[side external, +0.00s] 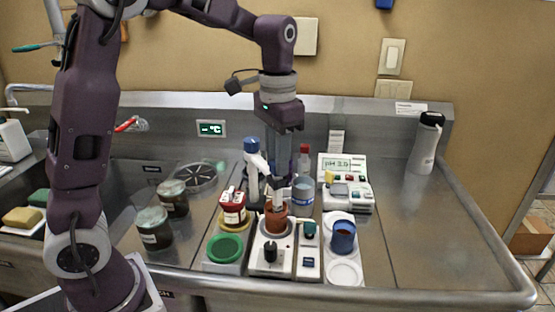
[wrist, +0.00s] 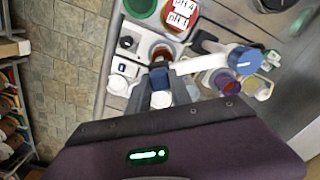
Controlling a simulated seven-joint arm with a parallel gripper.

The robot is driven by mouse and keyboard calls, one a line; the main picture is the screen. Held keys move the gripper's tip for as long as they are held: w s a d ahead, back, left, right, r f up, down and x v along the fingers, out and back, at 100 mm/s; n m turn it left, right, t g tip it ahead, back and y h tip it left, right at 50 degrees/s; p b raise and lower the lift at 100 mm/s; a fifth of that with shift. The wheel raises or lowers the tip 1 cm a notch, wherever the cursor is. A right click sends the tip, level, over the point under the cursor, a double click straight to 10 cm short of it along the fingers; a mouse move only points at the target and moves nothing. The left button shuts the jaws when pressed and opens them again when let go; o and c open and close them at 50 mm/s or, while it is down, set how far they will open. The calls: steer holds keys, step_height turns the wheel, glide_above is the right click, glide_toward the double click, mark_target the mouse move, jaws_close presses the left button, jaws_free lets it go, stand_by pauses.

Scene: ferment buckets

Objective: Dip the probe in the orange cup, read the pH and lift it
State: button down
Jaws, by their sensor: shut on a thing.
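The orange cup (side external: 277,218) stands upright on a white stirrer base (side external: 258,262) with a black knob. My gripper (side external: 278,184) points straight down just above this cup and is shut on the probe. The probe is mostly hidden by my fingers. Its lower end seems to reach to or into the cup mouth, but I cannot tell how deep. In the wrist view, the cup's rim (wrist: 161,50) shows just beyond my fingertips (wrist: 161,68). The pH meter (side external: 345,190) at the right has a lit display, which looks like pH 3.9; the digits are small.
A blue cup (side external: 343,237) is at the right. Two dark jars (side external: 154,228) are further left.

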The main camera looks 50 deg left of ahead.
step_height(320, 180, up, 6)
steer(key=shift+f, duration=0.15)
steer(key=shift+w, duration=0.1)
steer(key=c, duration=1.2)
jaws_free()
steer(key=shift+o, duration=0.2)
step_height(320, 180, up, 7)
